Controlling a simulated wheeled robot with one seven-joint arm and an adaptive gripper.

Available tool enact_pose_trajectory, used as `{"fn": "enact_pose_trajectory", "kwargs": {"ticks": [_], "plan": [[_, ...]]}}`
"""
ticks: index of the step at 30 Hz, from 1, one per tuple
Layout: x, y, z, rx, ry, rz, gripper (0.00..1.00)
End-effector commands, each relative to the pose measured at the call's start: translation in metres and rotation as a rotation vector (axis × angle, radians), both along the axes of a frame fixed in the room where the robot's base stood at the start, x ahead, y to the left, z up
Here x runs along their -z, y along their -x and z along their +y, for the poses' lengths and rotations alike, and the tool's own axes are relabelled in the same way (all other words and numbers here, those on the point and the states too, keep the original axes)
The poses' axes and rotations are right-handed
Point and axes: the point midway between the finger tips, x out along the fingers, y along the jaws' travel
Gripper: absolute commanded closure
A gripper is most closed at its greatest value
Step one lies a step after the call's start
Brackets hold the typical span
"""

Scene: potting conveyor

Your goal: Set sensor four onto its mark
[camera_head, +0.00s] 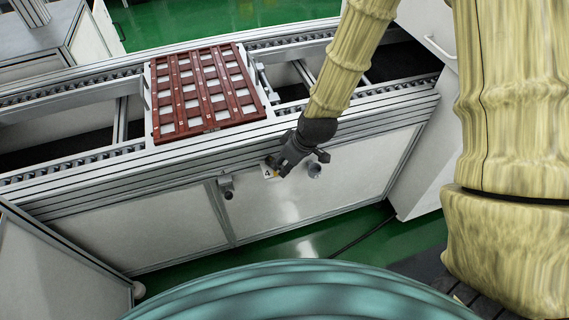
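A small white plate with a black "4" (267,172) shows on the front side of the conveyor (120,182), at the left edge of my gripper. My gripper (278,172) is dark grey and reaches down to the conveyor's front side, its fingertips beside the plate. A small yellow spot shows at the fingertips. Whether the fingers are apart or hold something is too small to tell. A small grey device (227,186) is mounted on the front side to the left of my gripper. A round grey part (314,170) shows just to its right. Which of these is sensor four is unclear.
A dark red slatted tray (208,129) with white squares lies on a pale carrier on the conveyor's rails. A grey cabinet (60,270) stands at the lower left, a white one (425,170) at the right.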

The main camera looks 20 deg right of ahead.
Motion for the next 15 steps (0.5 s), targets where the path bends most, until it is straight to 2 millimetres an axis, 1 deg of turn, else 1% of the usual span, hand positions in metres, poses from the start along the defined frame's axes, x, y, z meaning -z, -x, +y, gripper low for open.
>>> {"fn": "enact_pose_trajectory", "kwargs": {"ticks": [3,6,15], "plan": [[0.008,-0.002,0.002,0.000,0.001,0.001,0.64],[0.012,-0.004,0.003,-0.001,0.000,-0.002,0.64],[0.015,-0.005,0.004,-0.001,0.000,-0.002,0.64]]}}
